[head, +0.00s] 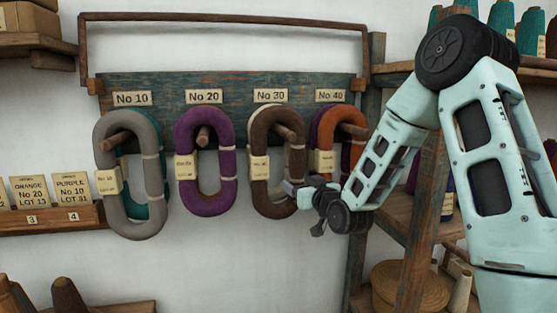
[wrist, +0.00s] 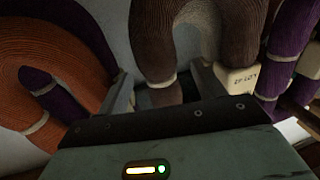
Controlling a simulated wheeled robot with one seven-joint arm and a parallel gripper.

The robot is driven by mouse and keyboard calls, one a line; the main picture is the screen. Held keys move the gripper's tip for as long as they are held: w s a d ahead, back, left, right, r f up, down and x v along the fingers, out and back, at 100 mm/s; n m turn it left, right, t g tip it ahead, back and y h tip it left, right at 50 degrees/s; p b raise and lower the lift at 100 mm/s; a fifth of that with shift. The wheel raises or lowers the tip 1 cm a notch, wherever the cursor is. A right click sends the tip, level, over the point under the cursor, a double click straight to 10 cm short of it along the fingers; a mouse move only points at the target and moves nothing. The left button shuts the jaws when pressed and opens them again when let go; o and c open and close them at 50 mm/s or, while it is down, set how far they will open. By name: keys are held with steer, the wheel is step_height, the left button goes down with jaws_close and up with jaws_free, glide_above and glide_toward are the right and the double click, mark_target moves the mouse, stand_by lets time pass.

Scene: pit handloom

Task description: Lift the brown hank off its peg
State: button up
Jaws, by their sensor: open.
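The brown hank (head: 272,208) hangs on the peg (head: 286,132) under the No 30 sign (head: 270,96). It has a cream label (head: 259,167) on its left strand and a pale tie on its right strand. A cream hank shows partly behind it. My gripper (head: 292,187) is at the hank's lower right. In the wrist view, turned about upside down, the open jaws (wrist: 166,88) stand on either side of the brown hank's tied strand (wrist: 153,35). I cannot tell whether either finger touches it. The peg is not clear in the wrist view.
An orange and purple hank (head: 353,122) hangs close on the right, under No 40. A purple hank (head: 220,195) hangs on the left under No 20, and a grey one (head: 103,145) under No 10. A wooden shelf frame (head: 420,220) stands to the right.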

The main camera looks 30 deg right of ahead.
steer(key=shift+w+d+r+p, duration=0.1)
steer(key=shift+w+p, duration=0.35)
steer(key=shift+w, duration=0.8)
steer(key=c, duration=1.1)
steer(key=shift+c, duration=0.2)
steer(key=shift+r, duration=0.1)
